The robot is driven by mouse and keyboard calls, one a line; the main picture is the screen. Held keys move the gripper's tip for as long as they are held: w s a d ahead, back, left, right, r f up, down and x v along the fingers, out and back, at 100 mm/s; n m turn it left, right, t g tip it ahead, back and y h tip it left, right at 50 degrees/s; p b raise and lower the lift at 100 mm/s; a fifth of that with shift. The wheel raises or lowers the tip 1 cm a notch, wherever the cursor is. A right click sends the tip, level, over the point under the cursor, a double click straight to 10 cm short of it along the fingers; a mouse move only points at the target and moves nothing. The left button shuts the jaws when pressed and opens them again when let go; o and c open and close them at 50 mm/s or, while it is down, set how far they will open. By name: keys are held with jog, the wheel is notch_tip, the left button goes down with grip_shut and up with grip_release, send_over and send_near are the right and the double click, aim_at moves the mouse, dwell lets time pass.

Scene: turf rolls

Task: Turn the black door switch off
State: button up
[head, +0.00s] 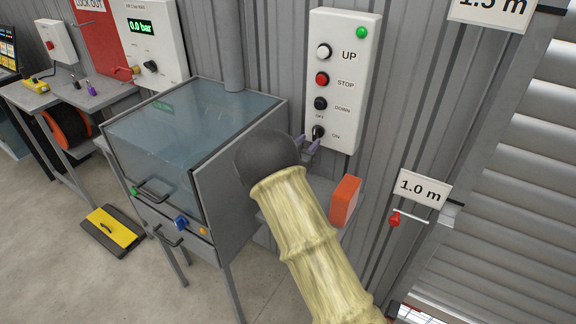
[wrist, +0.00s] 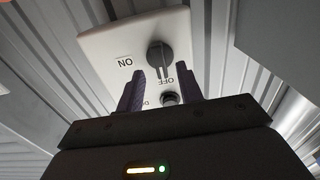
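The black door switch (head: 318,131) is the lowest control on the white panel (head: 340,60), with OFF above it and ON to its right. In the wrist view the black switch (wrist: 158,54) shows upside down, its grip bar running roughly toward the OFF label; its exact setting is hard to tell. My gripper (head: 310,145) is at the panel's lower edge, close to the switch. In the wrist view my gripper (wrist: 161,75) is open, its two dark fingers apart on either side of the switch's line. Nothing is held, and contact is not clear.
UP, STOP (head: 322,79) and DOWN (head: 320,103) buttons sit above the switch. A clear-lidded grey cabinet (head: 190,150) stands left of my arm. An orange block (head: 345,200) is below the panel. A 1.0 m sign (head: 421,188) and a roller door (head: 520,160) are at right.

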jog(key=b+v, duration=0.2)
jog(key=v, duration=1.2)
jog(key=s+d+n+g+y+p, duration=0.2)
jog(key=s+d+g+y, duration=0.3)
jog(key=s, duration=0.8)
jog(key=s+d+n+g+y+p, duration=0.2)
jog(key=s+d+n+g+y, duration=0.3)
jog(key=s, duration=0.8)
jog(key=shift+d+g+y, duration=0.3)
jog(key=shift+d+g, duration=0.05)
jog(key=shift+g, duration=0.65)
